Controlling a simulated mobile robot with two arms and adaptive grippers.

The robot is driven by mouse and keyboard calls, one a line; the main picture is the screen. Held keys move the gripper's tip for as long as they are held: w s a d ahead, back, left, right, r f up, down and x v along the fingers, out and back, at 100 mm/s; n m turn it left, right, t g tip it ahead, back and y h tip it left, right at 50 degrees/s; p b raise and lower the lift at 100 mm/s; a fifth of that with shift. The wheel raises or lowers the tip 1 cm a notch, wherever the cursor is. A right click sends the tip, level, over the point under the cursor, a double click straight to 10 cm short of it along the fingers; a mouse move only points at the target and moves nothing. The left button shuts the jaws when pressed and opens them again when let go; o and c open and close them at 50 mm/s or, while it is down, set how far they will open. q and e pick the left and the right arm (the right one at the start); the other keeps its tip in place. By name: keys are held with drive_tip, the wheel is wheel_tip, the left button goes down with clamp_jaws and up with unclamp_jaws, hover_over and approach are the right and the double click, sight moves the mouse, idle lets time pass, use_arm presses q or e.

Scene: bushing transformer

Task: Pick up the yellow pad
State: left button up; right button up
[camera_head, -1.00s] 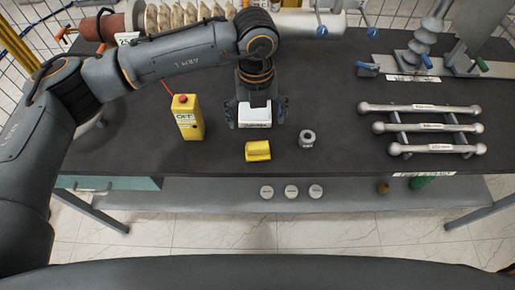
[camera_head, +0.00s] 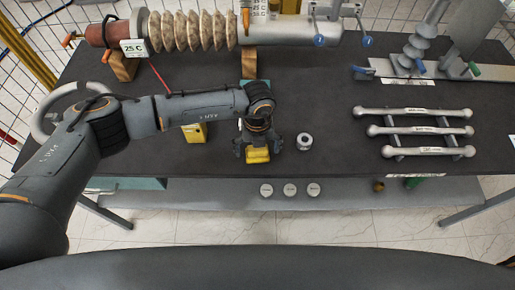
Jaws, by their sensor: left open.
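The yellow pad (camera_head: 257,155) lies near the front edge of the dark table, in the middle of the head view. My left gripper (camera_head: 257,148) is over the pad, pointing down, with its fingers spread to either side of it. The gripper is open and hides the back part of the pad. I cannot tell whether the fingers touch it. My right gripper is not in view.
A metal nut-like ring (camera_head: 304,141) stands just right of the gripper. A yellow box (camera_head: 194,133) is partly hidden behind my left arm. A rack of silver bars (camera_head: 416,130) lies at right. A large ribbed bushing (camera_head: 195,32) lies along the back.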

use_arm(q)
drive_tip(key=shift+f, duration=0.15)
drive_tip(key=c, duration=1.2)
drive_tip(key=shift+c, duration=0.2)
drive_tip(key=shift+r, duration=0.5)
wheel_tip(320, 180, up, 2)
drive_tip(key=shift+r+b, duration=0.15)
drive_tip(key=shift+b, duration=0.35)
drive_tip(key=s+a+r+b, duration=0.1)
drive_tip(key=s+r+b, duration=0.4)
drive_tip(key=s+r, duration=0.4)
drive_tip(key=shift+s+a+r, duration=0.25)
drive_tip(key=shift+s+r, duration=0.15)
drive_tip(key=shift+s, duration=2.05)
